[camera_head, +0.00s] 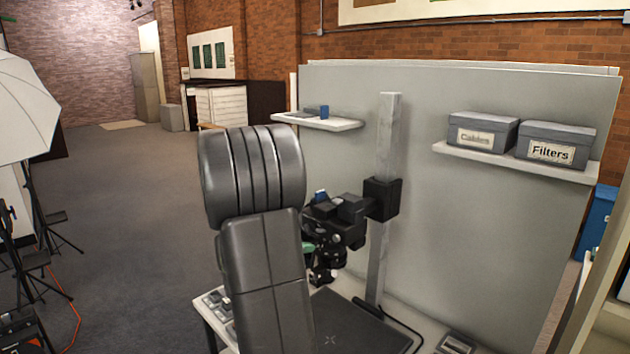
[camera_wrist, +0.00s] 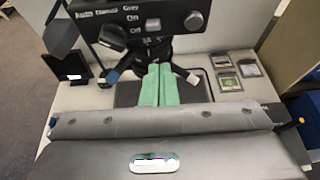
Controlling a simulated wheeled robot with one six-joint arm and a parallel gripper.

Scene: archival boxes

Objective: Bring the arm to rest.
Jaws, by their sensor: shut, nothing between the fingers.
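My gripper (camera_wrist: 158,86) shows its two green fingers side by side and touching in the wrist view, with nothing between them. The fingers point toward the copy stand's dark baseboard (camera_wrist: 127,95), below the black camera (camera_wrist: 145,25). In the head view my grey arm (camera_head: 262,260) rises in the foreground and hides most of my gripper. Only a small green part (camera_head: 308,248) shows beside the arm, close to the camera (camera_head: 340,225) on the stand's column (camera_head: 387,130). I cannot tell the exact gap between gripper and camera.
Two grey boxes, "Cables" (camera_head: 482,132) and "Filters" (camera_head: 555,143), sit on the right wall shelf (camera_head: 515,163). A smaller shelf (camera_head: 345,124) holds a blue item. Small square items (camera_wrist: 228,81) lie on the table. Light stands and an umbrella (camera_head: 22,105) stand left; open floor (camera_head: 140,210) lies between.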

